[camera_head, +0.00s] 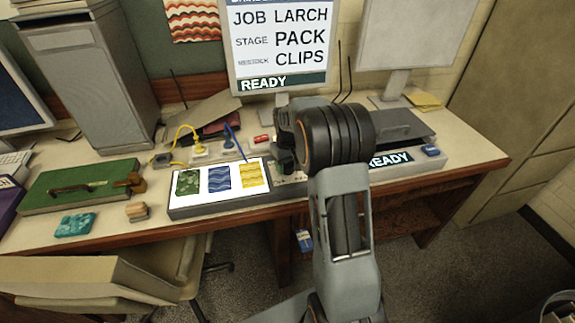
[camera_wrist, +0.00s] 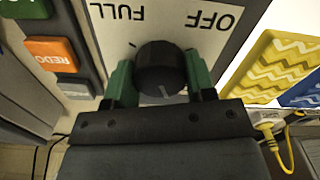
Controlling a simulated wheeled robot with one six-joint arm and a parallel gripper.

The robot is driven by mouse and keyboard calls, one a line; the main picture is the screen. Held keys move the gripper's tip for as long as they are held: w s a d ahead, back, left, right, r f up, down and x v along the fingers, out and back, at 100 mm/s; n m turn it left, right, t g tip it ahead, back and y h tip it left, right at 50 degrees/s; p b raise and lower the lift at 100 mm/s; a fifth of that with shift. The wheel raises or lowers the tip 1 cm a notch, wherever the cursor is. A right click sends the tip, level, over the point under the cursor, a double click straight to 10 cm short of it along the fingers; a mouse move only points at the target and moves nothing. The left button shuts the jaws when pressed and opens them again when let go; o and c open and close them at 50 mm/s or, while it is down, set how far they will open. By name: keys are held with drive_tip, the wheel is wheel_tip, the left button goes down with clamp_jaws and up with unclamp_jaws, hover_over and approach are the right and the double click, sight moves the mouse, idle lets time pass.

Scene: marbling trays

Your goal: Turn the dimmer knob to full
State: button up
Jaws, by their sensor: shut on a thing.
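The dimmer knob (camera_wrist: 160,62) is round and black, and sits on a white panel (camera_wrist: 165,18) in the wrist view. Its pale pointer line is on the side toward my gripper's palm. The words FULL, to the left, and OFF, to the right, are upside down on the panel, and the pointer is at neither. My gripper (camera_wrist: 160,76) is shut on the knob, with a green finger pad on each side of it. In the head view my gripper (camera_head: 284,140) is over the console, and the knob is hidden behind it.
An orange REDO button (camera_wrist: 51,50) lies left of the panel in the wrist view, with a green button and a grey button beside it. Yellow and blue wavy pieces (camera_head: 250,175) lie on the lit white panel. A monitor (camera_head: 285,90) stands behind.

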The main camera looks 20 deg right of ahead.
drive_tip(key=m, duration=1.4)
drive_tip(key=shift+m, duration=0.4)
drive_tip(key=m, duration=0.3)
drive_tip(key=shift+m, duration=0.3)
drive_tip(key=m, duration=0.3)
drive_tip(key=shift+m, duration=0.3)
drive_tip(key=m, duration=0.6)
drive_tip(key=shift+m, duration=0.3)
drive_tip(key=o, duration=0.9)
